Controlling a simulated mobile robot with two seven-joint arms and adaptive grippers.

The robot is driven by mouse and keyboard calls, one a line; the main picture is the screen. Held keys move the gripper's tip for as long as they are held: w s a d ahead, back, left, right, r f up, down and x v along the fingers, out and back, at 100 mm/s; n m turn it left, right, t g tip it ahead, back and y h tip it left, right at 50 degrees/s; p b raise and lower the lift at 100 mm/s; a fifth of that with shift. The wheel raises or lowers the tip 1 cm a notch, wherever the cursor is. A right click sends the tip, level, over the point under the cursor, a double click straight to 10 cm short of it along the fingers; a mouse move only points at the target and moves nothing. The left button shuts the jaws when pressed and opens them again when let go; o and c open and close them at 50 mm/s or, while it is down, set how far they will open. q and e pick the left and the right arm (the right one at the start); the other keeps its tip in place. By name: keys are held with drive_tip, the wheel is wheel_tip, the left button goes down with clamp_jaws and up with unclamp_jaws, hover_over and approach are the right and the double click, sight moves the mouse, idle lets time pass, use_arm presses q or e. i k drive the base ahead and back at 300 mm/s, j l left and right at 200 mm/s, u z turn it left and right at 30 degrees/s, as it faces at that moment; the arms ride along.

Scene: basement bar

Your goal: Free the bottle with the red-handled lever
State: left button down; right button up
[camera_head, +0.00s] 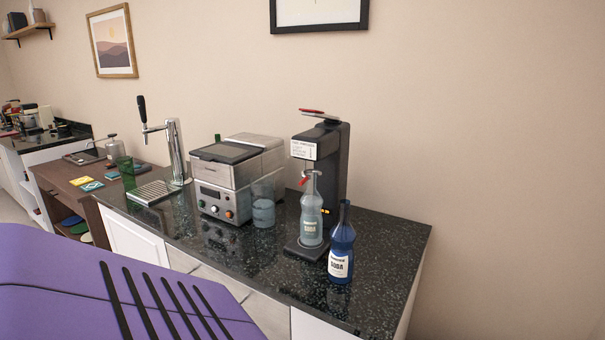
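A dark soda machine (333,170) stands at the right part of the counter with a white label on its head. A clear bottle (311,218) with a "SODA" label stands upright in the machine, above its base plate. A small red-handled lever (304,181) shows beside the bottle's neck, under the machine's head. Another red-topped lever (319,113) lies across the top of the machine. I cannot tell from here how the bottle is held. Neither of my grippers is in view.
A blue soda bottle (341,250) stands close in front, right of the machine. A glass (263,207) and a steel appliance (228,175) stand to its left, then a beer tap (176,150) with a drip tray. The dark counter (385,245) is clear at the right.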

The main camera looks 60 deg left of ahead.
sight(305, 176)
drive_tip(key=u, duration=1.85)
